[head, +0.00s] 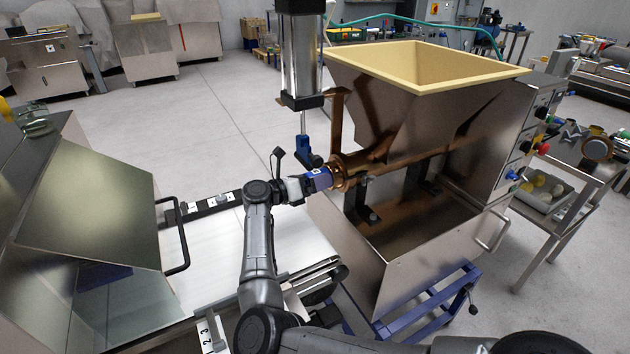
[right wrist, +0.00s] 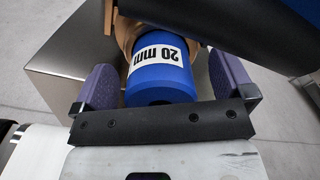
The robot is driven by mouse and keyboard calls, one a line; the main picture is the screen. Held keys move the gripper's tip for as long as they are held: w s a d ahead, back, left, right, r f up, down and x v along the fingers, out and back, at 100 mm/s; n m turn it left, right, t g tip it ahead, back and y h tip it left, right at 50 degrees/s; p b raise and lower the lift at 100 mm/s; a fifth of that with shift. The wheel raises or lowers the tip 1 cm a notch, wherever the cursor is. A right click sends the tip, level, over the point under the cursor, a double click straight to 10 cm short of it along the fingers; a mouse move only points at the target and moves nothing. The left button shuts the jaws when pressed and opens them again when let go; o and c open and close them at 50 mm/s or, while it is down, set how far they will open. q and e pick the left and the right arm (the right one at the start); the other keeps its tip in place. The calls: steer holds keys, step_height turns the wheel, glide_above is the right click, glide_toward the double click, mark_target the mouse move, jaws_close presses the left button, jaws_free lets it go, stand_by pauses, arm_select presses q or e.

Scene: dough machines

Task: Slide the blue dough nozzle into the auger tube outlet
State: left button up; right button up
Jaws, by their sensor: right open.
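The blue dough nozzle (right wrist: 158,88) carries a white "20 mm" label. In the right wrist view it sits between the two purple finger pads of my right gripper (right wrist: 164,72), with gaps on both sides. The gripper is open around it. The nozzle's far end meets the copper auger tube outlet (right wrist: 124,32); how deep it sits inside is hidden. In the head view my right gripper (head: 318,180) is at the mouth of the copper auger tube (head: 343,171), and its fingers mostly hide the nozzle. My left gripper is not in view.
The steel dough machine with its cream-rimmed hopper (head: 430,65) stands to the right. A vertical cylinder (head: 303,60) with a blue fitting (head: 308,152) hangs close above the outlet. A white conveyor belt (head: 215,245) lies below. A side table (head: 570,200) stands at right.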

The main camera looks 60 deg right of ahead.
steer(key=shift+w+a, duration=0.25)
steer(key=shift+a, duration=0.1)
steer(key=shift+w+a+b, duration=0.1)
steer(key=shift+b, duration=0.2)
steer(key=shift+b+v, duration=0.5)
steer(key=shift+v, duration=0.6)
steer(key=shift+w+a, duration=0.15)
steer(key=shift+a, duration=0.2)
steer(key=shift+w+a, duration=0.15)
steer(key=shift+a, duration=0.05)
